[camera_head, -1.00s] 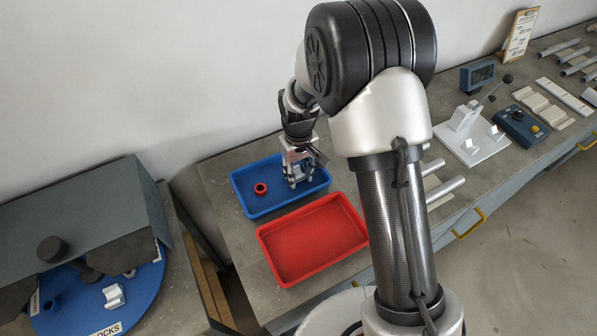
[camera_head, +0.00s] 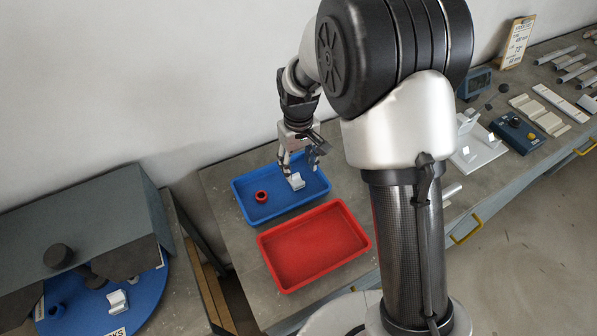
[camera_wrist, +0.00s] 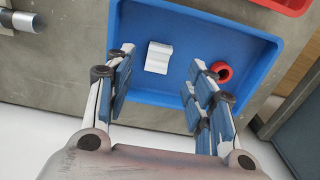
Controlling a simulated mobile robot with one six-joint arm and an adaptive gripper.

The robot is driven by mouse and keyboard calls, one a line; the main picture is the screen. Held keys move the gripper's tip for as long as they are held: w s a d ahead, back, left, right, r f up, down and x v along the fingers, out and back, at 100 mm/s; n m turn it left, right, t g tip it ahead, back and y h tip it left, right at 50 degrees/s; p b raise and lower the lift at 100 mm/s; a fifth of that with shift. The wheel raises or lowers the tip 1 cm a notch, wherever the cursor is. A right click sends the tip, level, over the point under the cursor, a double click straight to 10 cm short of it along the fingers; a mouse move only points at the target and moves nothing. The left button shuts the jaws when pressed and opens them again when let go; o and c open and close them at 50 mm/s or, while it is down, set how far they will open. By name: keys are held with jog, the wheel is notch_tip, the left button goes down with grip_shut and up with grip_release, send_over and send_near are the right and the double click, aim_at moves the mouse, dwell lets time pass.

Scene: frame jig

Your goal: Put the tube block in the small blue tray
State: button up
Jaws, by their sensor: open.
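The tube block, a small pale block with a grooved top (camera_head: 296,181), lies in the small blue tray (camera_head: 251,214). It also shows in the wrist view (camera_wrist: 158,57), apart from the fingers. My gripper (camera_head: 299,166) is open and empty just above the block; in the wrist view its blue-padded fingers (camera_wrist: 160,92) are spread wide. A red ring (camera_head: 262,196) lies in the same tray to the left of the block; it also shows in the wrist view (camera_wrist: 221,71).
An empty red tray (camera_head: 312,245) stands directly in front of the blue tray. A blue turntable (camera_head: 146,300) on the left bench carries another pale block (camera_head: 118,301). A white fixture (camera_head: 480,150) and a control box (camera_head: 518,134) stand further right.

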jog(key=s+d+r+m+t, duration=0.1)
jog(key=s+d+r, duration=0.3)
jog(key=r, duration=0.5)
jog(key=s+d+r+m+t, duration=0.1)
jog(key=s+r, duration=0.4)
jog(key=r, duration=0.4)
jog(key=s+d+r+m+t, duration=0.1)
jog(key=s+d+r, duration=0.1)
jog(key=s, duration=0.6)
jog(key=s+d+r+m+t, duration=0.1)
jog(key=s+d, duration=0.1)
jog(key=s, duration=0.7)
jog(key=shift+d+r+m+t+p, duration=0.3)
jog(key=shift+r+p, duration=0.05)
jog(key=shift+r, duration=0.05)
